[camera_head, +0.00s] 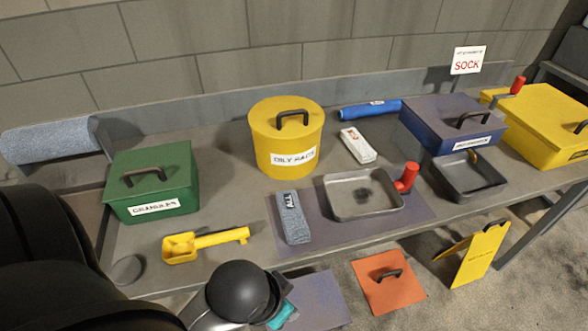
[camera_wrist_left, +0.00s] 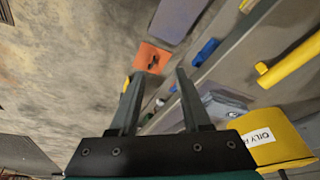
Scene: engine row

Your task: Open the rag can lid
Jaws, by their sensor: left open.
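The rag can (camera_head: 262,152) is a yellow round can labelled OILY RAGS, upright on the workbench. Its yellow lid (camera_head: 263,113) sits on top, closed, with a dark arched handle (camera_head: 292,113). In the left wrist view part of the rag can (camera_wrist_left: 285,153) shows at the lower right, with its label. My left gripper (camera_wrist_left: 160,75) is open and empty in that view, its fingers apart and to the left of the can. In the head view my left arm fills the lower left, and its fingers cannot be made out. My right gripper is not in view.
A green lidded box (camera_head: 150,185) and yellow scoop (camera_head: 205,243) are left of the can. A grey tray (camera_head: 362,215), red-handled item (camera_head: 407,178), blue box (camera_head: 425,128) and yellow box (camera_head: 560,120) are right. An orange lid (camera_head: 380,290) and yellow sign (camera_head: 482,255) are lower down.

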